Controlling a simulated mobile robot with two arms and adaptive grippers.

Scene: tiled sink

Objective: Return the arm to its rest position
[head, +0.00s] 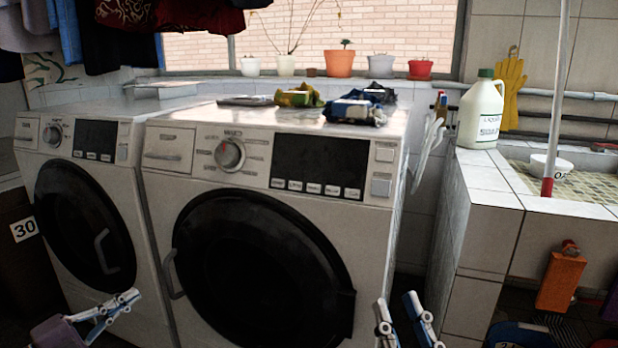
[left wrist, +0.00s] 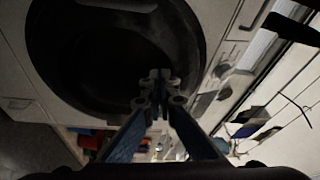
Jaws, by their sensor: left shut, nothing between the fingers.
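My left gripper (head: 128,298) is at the lower left of the head view, in front of the two washing machines. It is shut and empty. Its fingertips also meet in the left wrist view (left wrist: 158,88), with a dark round washer door (left wrist: 110,55) beyond them. My right gripper (head: 396,302) is at the bottom of the head view, right of the nearer washer's door. Its two fingers stand apart with nothing visible between them. Most of both arms is out of the head view.
The nearer washing machine (head: 160,205) and the left one (head: 90,145) have closed doors. Cloths (head: 352,110) lie on top. A tiled sink counter (head: 490,190) with a white jug (head: 481,112) stands at right. An orange bottle (head: 561,280) is below. Clothes (head: 110,40) hang upper left.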

